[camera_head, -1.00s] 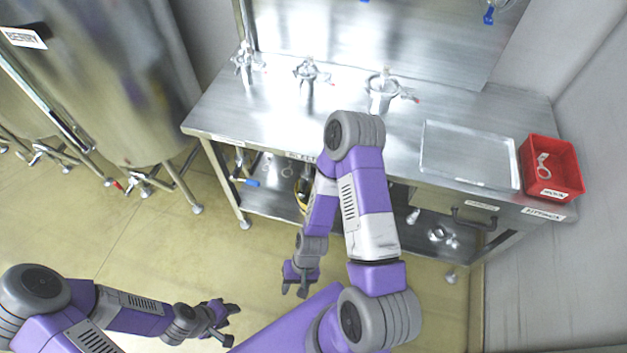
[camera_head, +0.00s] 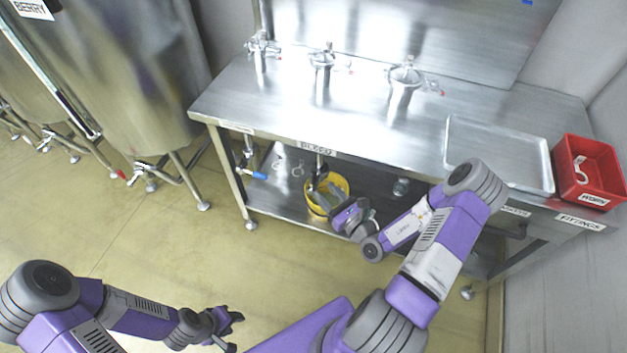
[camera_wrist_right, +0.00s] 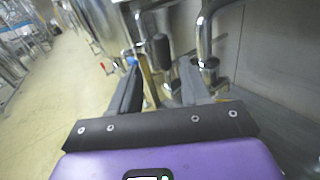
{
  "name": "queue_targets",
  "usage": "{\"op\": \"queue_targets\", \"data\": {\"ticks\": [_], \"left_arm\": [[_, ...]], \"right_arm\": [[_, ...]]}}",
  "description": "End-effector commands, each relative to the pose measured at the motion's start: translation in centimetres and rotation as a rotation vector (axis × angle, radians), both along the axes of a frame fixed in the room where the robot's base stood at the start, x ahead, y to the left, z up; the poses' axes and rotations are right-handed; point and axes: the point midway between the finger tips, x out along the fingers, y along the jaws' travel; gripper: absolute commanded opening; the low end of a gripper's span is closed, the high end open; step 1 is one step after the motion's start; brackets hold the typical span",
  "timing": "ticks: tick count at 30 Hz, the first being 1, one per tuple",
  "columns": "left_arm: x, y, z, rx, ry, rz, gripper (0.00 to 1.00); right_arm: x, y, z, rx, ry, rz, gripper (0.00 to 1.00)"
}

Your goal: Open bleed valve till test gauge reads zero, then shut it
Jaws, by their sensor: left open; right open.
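The label reading BLEED (camera_head: 316,148) is on the table's front edge, with a dark-handled fitting (camera_head: 318,166) hanging below it. My right gripper (camera_head: 337,204) is low at the table front, beside the yellow bucket under that label. In the right wrist view my right gripper (camera_wrist_right: 160,78) is open, with a black handle (camera_wrist_right: 162,48) on steel pipework ahead between its fingers. I cannot tell whether they touch it. My left gripper (camera_head: 232,328) is open and empty over the floor, away from the table. I cannot make out a test gauge or its reading.
The steel table (camera_head: 370,120) carries several clamped fittings, a tray (camera_head: 500,150) and a red bin (camera_head: 590,172). The yellow bucket (camera_head: 327,195) stands on the lower shelf. A blue-handled valve (camera_head: 255,175) hangs left of it. Tanks (camera_head: 110,70) stand at left; floor between is clear.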

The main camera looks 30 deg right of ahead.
Motion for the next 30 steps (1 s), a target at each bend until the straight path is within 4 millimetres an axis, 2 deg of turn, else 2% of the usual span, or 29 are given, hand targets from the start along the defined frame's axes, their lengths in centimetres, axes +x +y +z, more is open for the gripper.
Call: {"op": "queue_targets", "data": {"ticks": [2,9,15,26,30], "left_arm": [[0.0,0.0,-0.3,0.000,0.000,0.000,0.43],[0.0,0.0,-1.3,0.000,0.000,0.000,0.43],[0.0,0.0,-1.9,0.000,0.000,0.000,0.43],[0.0,0.0,-2.0,0.000,0.000,0.000,0.43],[0.0,0.0,-2.0,0.000,0.000,0.000,0.43]], "right_arm": [[0.6,-0.4,-0.1,-0.002,-0.006,-0.019,0.46],[4.3,0.1,-0.1,-0.001,-0.006,-0.015,0.46],[6.7,0.5,-0.1,0.000,-0.004,-0.015,0.46],[7.4,0.5,0.0,0.000,-0.002,-0.015,0.46],[7.4,0.6,0.0,0.000,-0.002,-0.014,0.27]]}}
